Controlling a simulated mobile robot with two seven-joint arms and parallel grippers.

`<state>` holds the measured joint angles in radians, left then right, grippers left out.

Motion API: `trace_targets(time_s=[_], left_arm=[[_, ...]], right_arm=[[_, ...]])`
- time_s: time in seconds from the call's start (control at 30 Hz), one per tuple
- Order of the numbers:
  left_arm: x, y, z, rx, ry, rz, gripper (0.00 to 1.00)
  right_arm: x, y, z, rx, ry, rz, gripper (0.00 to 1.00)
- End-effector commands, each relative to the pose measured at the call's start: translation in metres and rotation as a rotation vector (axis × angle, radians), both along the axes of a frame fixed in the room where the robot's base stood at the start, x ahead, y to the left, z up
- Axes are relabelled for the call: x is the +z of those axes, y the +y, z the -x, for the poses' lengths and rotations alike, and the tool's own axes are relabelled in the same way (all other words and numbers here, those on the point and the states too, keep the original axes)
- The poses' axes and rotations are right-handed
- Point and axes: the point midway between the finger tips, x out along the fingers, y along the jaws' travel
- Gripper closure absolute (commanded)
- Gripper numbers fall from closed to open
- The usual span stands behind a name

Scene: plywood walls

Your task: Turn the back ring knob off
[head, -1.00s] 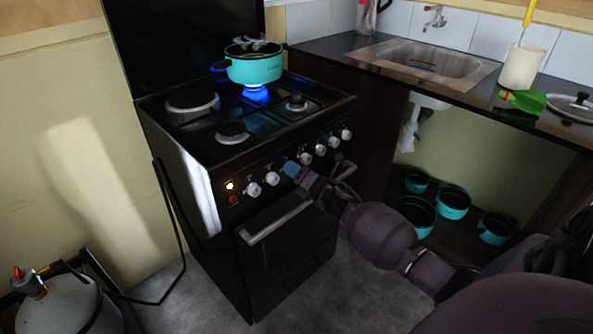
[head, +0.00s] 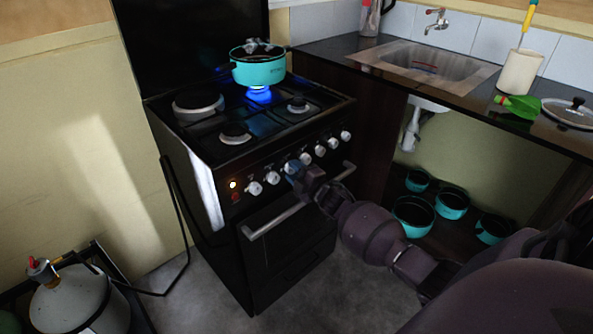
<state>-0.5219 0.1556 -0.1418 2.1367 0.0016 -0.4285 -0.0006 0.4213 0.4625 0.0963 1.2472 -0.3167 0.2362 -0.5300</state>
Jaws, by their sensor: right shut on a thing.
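The black stove (head: 215,170) has a row of white knobs along its front panel. My right gripper (head: 292,169) is at this panel, shut on the third knob from the left, which its fingers mostly hide. Knobs stay visible on both sides, such as the second knob (head: 272,178) and the fourth knob (head: 306,158). The back ring burns with a blue flame (head: 259,95) under a turquoise pot (head: 258,68). The held knob's angle cannot be made out. My left gripper is not in view.
The oven handle (head: 275,221) runs just below the knobs, close under my right wrist. A counter with a sink (head: 425,68) stands to the right, with turquoise pots (head: 413,215) on a shelf below. A gas cylinder (head: 78,295) stands at the lower left.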

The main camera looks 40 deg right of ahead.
Motion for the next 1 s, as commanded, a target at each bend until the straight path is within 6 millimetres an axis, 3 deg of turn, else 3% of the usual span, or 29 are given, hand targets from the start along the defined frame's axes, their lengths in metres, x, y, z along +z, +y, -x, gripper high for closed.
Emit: trace_targets(time_s=[0.3,1.0], left_arm=[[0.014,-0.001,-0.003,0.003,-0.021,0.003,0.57],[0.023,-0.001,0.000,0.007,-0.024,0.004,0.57]], right_arm=[[0.002,0.001,0.000,0.000,0.023,-0.301,0.89],[0.001,0.001,0.000,0.000,0.072,-0.914,0.89]])
